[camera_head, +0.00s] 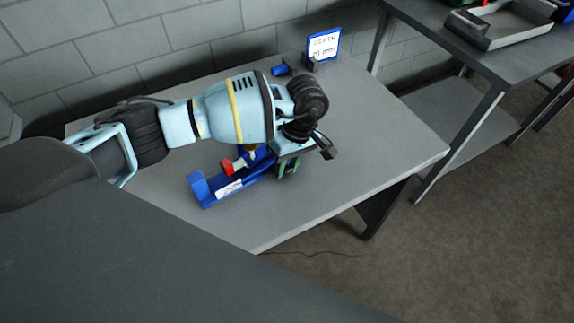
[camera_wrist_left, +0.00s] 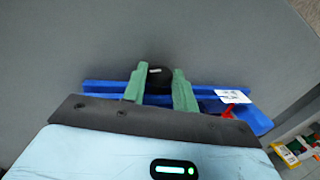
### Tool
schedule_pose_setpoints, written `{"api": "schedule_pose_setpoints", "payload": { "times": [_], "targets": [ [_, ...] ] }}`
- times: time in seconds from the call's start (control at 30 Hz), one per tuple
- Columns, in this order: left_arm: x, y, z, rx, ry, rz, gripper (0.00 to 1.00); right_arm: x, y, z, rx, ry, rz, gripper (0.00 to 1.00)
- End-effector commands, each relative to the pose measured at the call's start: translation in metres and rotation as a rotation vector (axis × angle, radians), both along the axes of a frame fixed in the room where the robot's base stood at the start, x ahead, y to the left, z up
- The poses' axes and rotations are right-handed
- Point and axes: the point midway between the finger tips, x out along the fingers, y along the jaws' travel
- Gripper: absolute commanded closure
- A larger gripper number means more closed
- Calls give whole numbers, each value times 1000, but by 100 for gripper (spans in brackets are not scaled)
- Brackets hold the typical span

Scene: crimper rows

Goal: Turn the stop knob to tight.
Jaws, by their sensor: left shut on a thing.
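The stop knob (camera_wrist_left: 156,75) is a dark round knob with a small white mark on top, seen in the left wrist view. It sits at a long blue fixture (camera_wrist_left: 207,90), which also lies on the table in the head view (camera_head: 203,190). My left gripper (camera_wrist_left: 158,84) has its green fingers on either side of the knob and is shut on it. In the head view the left gripper (camera_head: 288,164) points down at the fixture's right end, and the arm hides the knob there. The knob's setting cannot be read. My right gripper is not in view.
A red part (camera_head: 227,167) and a white label (camera_head: 229,188) are on the fixture. A blue-framed sign (camera_head: 323,46) reading depth 20 mm stands at the grey table's (camera_head: 390,140) back, beside a small blue object (camera_head: 281,70). A second bench holds a tray (camera_head: 500,25). The table's right side is clear.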

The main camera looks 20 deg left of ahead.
Motion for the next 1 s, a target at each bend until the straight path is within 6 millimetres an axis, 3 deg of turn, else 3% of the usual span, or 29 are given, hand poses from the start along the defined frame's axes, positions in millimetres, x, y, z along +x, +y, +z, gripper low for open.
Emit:
{"api": "schedule_pose_setpoints", "payload": {
  "times": [0.3, 0.33, 0.5, 0.8, 1.0],
  "targets": [
    [-1, 0, 0, 6, 12, -1, 95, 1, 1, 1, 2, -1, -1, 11],
    [-1, 0, 0, 6, 12, -1, 71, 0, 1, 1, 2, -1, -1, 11],
    [-1, 0, 0, 5, 11, -1, 51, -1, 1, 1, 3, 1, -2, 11],
    [0, 0, 2, 5, 10, -1, 51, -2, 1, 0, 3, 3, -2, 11],
    [6, -4, 25, 4, 7, -1, 51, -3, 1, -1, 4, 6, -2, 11]
  ]
}}
